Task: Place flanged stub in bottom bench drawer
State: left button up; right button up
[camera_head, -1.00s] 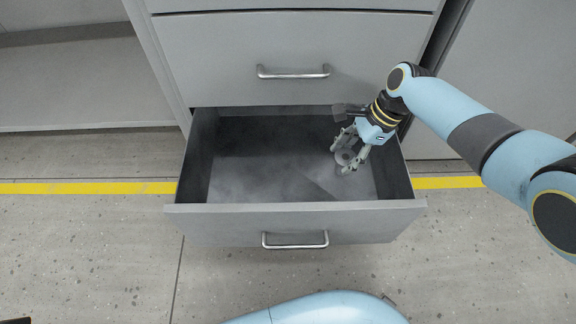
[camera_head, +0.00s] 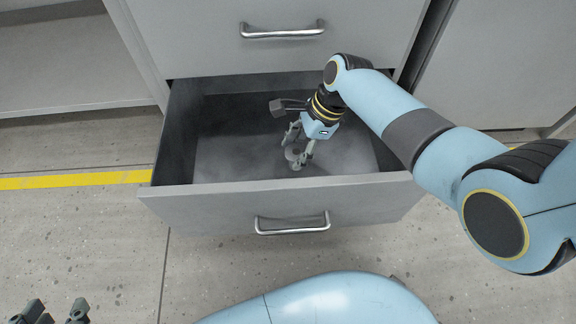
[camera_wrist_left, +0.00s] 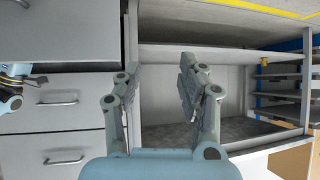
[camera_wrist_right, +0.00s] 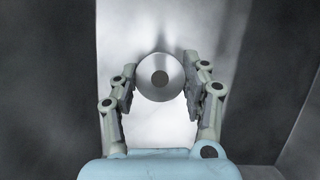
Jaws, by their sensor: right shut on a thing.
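The bottom bench drawer (camera_head: 285,207) is pulled open in the head view. My right gripper (camera_head: 296,154) points down into it, right of its middle. It is shut on the flanged stub (camera_head: 293,155), a small grey round piece. In the right wrist view the flanged stub (camera_wrist_right: 160,77) shows end-on as a shiny disc with a dark centre, between the fingers of the right gripper (camera_wrist_right: 160,90). I cannot tell whether it touches the drawer floor. My left gripper (camera_head: 52,312) is at the lower left corner, and the left wrist view shows it open and empty (camera_wrist_left: 160,70).
The closed drawer above (camera_head: 285,35) overhangs the back of the open one. The drawer floor left of my right gripper is bare. An open shelf (camera_head: 60,60) stands at the left. A yellow line (camera_head: 75,180) crosses the speckled floor.

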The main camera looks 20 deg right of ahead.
aim_at(292, 154)
jog(key=shift+w+a+f+b, duration=0.15)
jog(key=shift+a+f+b, duration=0.4)
jog(key=shift+a+f, duration=0.45)
jog(key=shift+w+r, duration=0.1)
jog(key=shift+r, duration=0.1)
jog(key=shift+f+b, duration=0.8)
jog(key=shift+f, duration=0.15)
jog(key=shift+f+b, duration=0.8)
jog(key=shift+f, duration=0.05)
pick_arm(q)
jog(key=w+d+r+m+t+h, duration=0.1)
jog(key=w+r+t, duration=0.2)
jog(key=r, duration=0.4)
jog(key=w+d+r+m+t+h, duration=0.1)
jog(key=w+r+t, duration=0.3)
jog(key=r, duration=0.4)
jog(key=w+r+t+h, duration=0.1)
jog(key=w+r+t, duration=0.2)
jog(key=r+t, duration=0.2)
notch_tip(292, 154, up, 3)
jog(key=shift+w+d+r+m+t+h, duration=0.15)
jog(key=shift+w+d+m+t+h, duration=0.15)
jog(key=shift+d+m+t+h, duration=0.1)
pick_arm(e)
jog(key=o, duration=1.4)
jog(key=shift+f, duration=0.1)
pick_arm(q)
jog(key=shift+r, duration=0.1)
